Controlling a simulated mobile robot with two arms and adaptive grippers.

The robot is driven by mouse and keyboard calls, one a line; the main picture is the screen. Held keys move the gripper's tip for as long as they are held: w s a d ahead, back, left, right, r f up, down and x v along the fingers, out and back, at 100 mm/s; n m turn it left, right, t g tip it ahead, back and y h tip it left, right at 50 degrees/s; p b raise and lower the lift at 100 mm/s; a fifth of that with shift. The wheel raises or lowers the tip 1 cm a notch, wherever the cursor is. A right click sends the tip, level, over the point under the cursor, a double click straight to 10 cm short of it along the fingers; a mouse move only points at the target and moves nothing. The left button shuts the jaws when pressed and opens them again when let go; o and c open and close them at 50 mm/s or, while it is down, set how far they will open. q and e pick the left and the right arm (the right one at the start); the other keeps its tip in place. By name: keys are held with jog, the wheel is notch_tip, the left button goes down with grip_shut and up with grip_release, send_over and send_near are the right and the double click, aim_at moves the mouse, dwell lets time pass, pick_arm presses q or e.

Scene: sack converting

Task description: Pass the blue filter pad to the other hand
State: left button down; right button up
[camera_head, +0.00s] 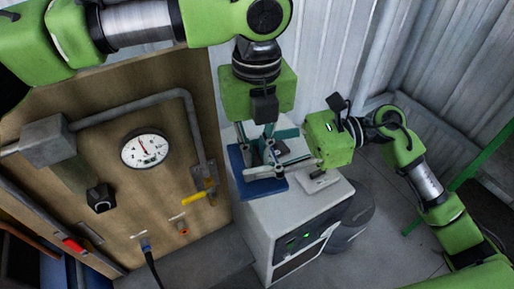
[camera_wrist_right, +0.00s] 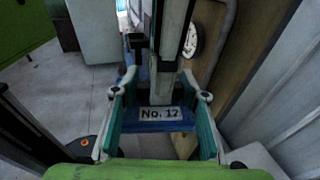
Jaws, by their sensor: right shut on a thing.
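The blue filter pad (camera_head: 240,183) is held just above the top of a white cabinet in the head view. In the right wrist view the pad (camera_wrist_right: 150,127) lies between the teal fingers of my right gripper (camera_wrist_right: 160,118), with a "No. 17" label facing that camera. In the head view my right gripper (camera_head: 284,148) reaches the pad from the right and is shut on it. My left gripper (camera_head: 264,172) points down at the pad from above, its fingertips at the pad. Whether its fingers grip the pad is not clear.
The white cabinet (camera_head: 300,215) with a green-lit panel stands under both grippers. A grey device (camera_head: 318,181) lies on its top at the right. A wooden panel (camera_head: 90,180) with a gauge (camera_head: 145,148), pipe and yellow-handled valve (camera_head: 193,198) stands close at the left.

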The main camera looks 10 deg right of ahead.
jog(key=o, duration=1)
